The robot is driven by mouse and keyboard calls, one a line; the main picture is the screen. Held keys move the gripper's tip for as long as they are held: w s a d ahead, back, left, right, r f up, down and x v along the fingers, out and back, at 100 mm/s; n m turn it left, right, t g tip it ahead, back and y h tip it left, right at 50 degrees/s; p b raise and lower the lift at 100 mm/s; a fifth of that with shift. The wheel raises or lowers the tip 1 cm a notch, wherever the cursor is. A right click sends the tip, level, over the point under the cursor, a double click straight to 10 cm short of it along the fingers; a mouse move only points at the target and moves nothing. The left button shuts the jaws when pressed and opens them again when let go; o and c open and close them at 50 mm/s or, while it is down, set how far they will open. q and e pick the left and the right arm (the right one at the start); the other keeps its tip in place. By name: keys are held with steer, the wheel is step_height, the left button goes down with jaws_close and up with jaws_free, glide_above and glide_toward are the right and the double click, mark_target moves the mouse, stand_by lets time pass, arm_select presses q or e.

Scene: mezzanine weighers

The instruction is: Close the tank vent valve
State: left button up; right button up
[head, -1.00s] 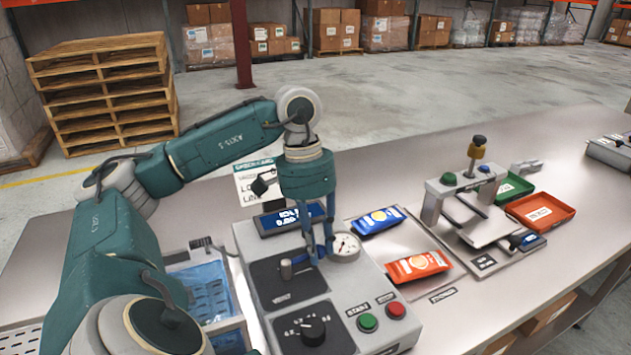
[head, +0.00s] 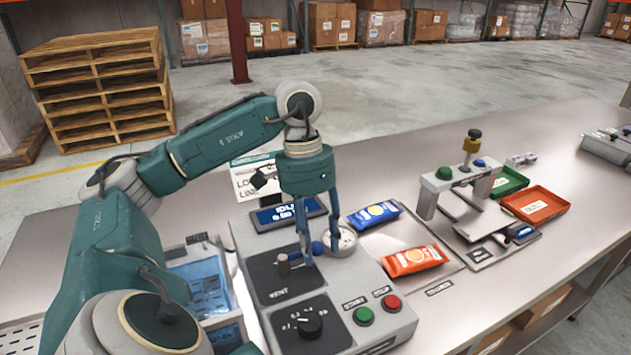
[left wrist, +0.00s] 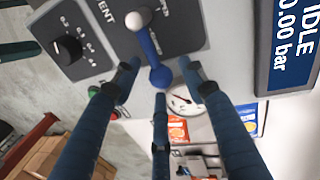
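The vent valve is a lever with a grey hub (head: 283,266) and a blue handle, on a dark panel marked VENT (head: 262,284) on the grey control box. In the head view the handle points right, away from the hub. In the left wrist view the blue handle (left wrist: 149,42) ends in a round knob. My left gripper (head: 319,250) is over the box, fingers down. In the left wrist view its fingers (left wrist: 160,72) are spread around the knob, with visible gaps at the sides. Contact at the far finger cannot be told. My right gripper is not in view.
The display (head: 285,215) reads IDLE and 0.00 bar. A round gauge (head: 343,241) stands close beside the fingers. A dial (head: 309,323), a green button (head: 363,316) and a red button (head: 391,303) are nearer. Blue (head: 375,215) and orange (head: 413,261) packets lie right of the box.

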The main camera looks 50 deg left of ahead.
arm_select(q)
step_height(320, 180, up, 12)
steer(key=a, duration=0.2)
steer(key=shift+w+f, duration=0.15)
stand_by(0.9)
steer(key=shift+a, duration=0.15)
stand_by(0.5)
